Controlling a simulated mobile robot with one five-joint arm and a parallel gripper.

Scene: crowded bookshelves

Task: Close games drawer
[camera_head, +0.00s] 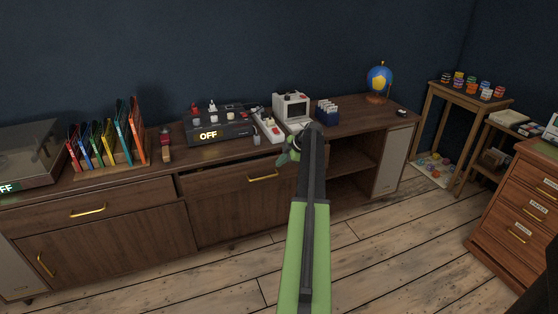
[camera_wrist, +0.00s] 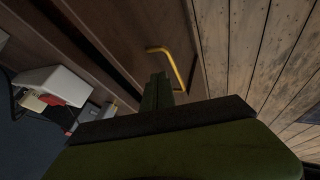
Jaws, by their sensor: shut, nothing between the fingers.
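The wooden sideboard has two drawers with gold handles, and no games label is readable on either. The middle drawer (camera_head: 225,182) seems to stand slightly out, with a dark gap along its top edge. Its gold handle (camera_head: 263,177) faces the room. My gripper (camera_head: 288,154) is at the right end of this drawer front, partly hidden by my arm. In the wrist view my gripper (camera_wrist: 160,77) is shut and empty, close to a gold handle (camera_wrist: 172,65). I cannot tell if it touches the front. The left drawer (camera_head: 125,202) looks flush.
On the sideboard top (camera_head: 170,170) stand colourful folders (camera_head: 108,140), a black console reading OFF (camera_head: 215,130), a white device (camera_head: 292,107) and a globe (camera_head: 379,80). A drawer cabinet (camera_head: 525,205) is at right.

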